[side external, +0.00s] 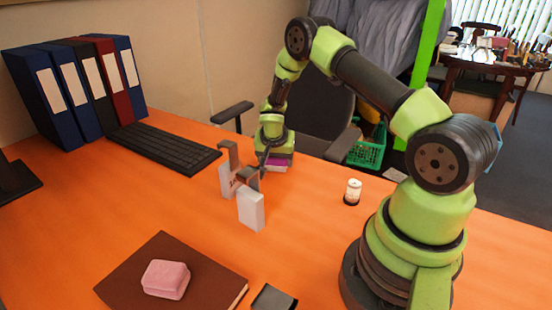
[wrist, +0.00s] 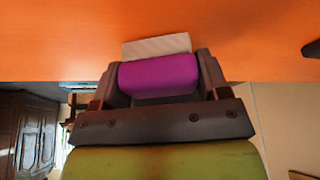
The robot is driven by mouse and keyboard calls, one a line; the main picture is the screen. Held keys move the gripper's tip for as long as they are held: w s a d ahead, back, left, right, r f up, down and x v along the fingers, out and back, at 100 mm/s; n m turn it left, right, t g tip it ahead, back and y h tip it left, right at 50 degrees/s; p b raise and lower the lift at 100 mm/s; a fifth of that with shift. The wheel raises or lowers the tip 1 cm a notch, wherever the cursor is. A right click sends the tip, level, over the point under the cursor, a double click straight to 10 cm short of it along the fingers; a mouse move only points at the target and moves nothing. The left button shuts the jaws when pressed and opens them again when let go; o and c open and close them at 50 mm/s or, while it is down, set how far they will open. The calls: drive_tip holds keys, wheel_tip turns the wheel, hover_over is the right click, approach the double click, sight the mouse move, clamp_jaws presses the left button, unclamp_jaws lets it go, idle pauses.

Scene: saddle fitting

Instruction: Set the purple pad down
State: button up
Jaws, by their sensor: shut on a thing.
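My gripper (wrist: 158,63) is shut on the purple pad (wrist: 158,76), with a dark finger at each end of it in the wrist view. A pale flat strip (wrist: 157,46) shows just beyond the pad; I cannot tell whether it belongs to it. In the side view the purple pad (side external: 280,161) is partly hidden under my green wrist, low over the far part of the orange desk. I cannot tell whether it touches the desk. A grey bracket-like piece with light blocks (side external: 251,210) stands to the left of and nearer than the pad.
A small white candle-like jar (side external: 352,191) stands right of the pad. A brown book (side external: 165,275) carries a pink block (side external: 165,279) in front. A dark flat item (side external: 273,298) lies beside it. A keyboard (side external: 163,148) and binders (side external: 75,90) are at the left. The left-middle desk is clear.

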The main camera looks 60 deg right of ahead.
drive_tip(key=shift+f, duration=0.15)
drive_tip(key=o, duration=0.9)
drive_tip(key=s+a+r+n+t, duration=0.15)
drive_tip(key=a+r, duration=0.25)
drive_tip(key=r, duration=0.6)
drive_tip(key=s+a+r+g, duration=0.15)
drive_tip(key=a+r, duration=0.25)
drive_tip(key=r, duration=0.5)
drive_tip(key=s+a+r+n+t+y, duration=0.1)
drive_tip(key=s+a+r+n+y, duration=0.1)
drive_tip(key=s+a, duration=0.3)
drive_tip(key=s+a+r+n+t+y, duration=0.2)
drive_tip(key=s+a+r+n, duration=0.1)
drive_tip(key=s+a+r, duration=0.2)
drive_tip(key=s+a+r+n+t+y, duration=0.2)
drive_tip(key=s+a+r+n, duration=0.1)
drive_tip(key=s, duration=0.4)
drive_tip(key=shift+s+a+r, duration=0.2)
drive_tip(key=shift+a+r, duration=0.15)
drive_tip(key=shift+a, duration=0.1)
drive_tip(key=shift+s+a+r, duration=0.15)
drive_tip(key=shift+a+r, duration=0.2)
drive_tip(key=shift+a, duration=0.1)
